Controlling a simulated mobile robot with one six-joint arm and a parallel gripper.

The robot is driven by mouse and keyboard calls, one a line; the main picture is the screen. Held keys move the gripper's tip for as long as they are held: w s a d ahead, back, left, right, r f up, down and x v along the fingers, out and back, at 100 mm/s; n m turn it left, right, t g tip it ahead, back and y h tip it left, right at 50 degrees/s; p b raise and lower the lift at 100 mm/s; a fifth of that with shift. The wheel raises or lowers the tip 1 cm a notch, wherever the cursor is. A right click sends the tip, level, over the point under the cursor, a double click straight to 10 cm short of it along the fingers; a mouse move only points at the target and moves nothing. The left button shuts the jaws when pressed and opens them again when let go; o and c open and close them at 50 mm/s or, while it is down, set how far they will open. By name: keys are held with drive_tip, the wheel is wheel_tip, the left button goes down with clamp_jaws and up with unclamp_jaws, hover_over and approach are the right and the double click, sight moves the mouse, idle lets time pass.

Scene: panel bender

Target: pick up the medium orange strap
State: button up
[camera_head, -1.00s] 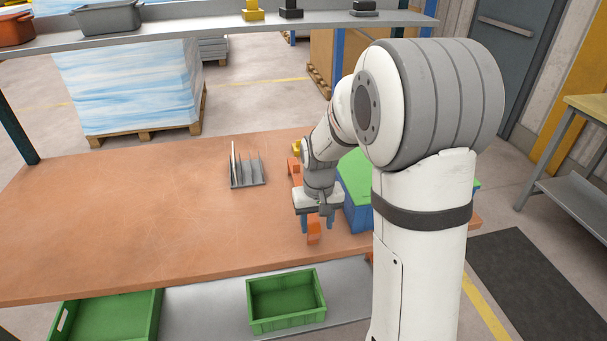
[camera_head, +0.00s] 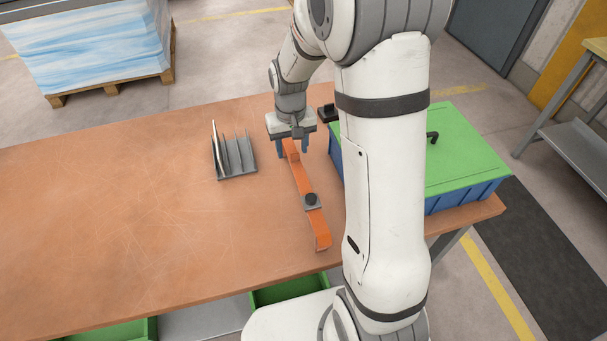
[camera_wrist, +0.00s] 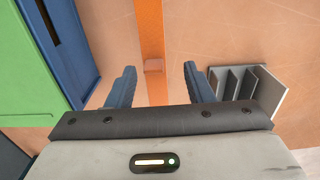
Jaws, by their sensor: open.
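A long orange strap (camera_head: 303,183) lies on the brown tabletop, with a dark knob on a grey plate (camera_head: 311,201) partway along it and a bent near end. My gripper (camera_head: 293,152) is over the strap's far end, pointing down. In the wrist view the gripper (camera_wrist: 158,72) is open, with its two blue fingers on either side of the orange strap (camera_wrist: 150,35) and apart from it. A small raised orange block shows on the strap between the fingertips. I cannot tell the exact height of the fingertips above the strap.
A grey slotted rack (camera_head: 239,172) stands left of the strap; it also shows in the wrist view (camera_wrist: 272,95). A blue box with a green lid (camera_head: 465,150) stands to the right, partly behind my arm. The left tabletop (camera_head: 110,220) is clear. A green bin (camera_head: 290,290) sits below.

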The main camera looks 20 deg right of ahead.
sight(295, 161)
drive_tip(key=shift+w+d+f+p, duration=0.15)
drive_tip(key=shift+f+p, duration=0.15)
drive_tip(key=shift+f, duration=0.85)
drive_tip(key=shift+d+f+p, duration=0.1)
drive_tip(key=shift+f+p, duration=0.15)
drive_tip(key=shift+f, duration=0.9)
drive_tip(key=shift+w+d+f+p, duration=0.15)
drive_tip(key=shift+f+p, duration=0.15)
drive_tip(key=shift+f, duration=0.85)
drive_tip(key=shift+c, duration=0.6)
drive_tip(key=c, duration=0.8)
drive_tip(key=shift+c, duration=0.2)
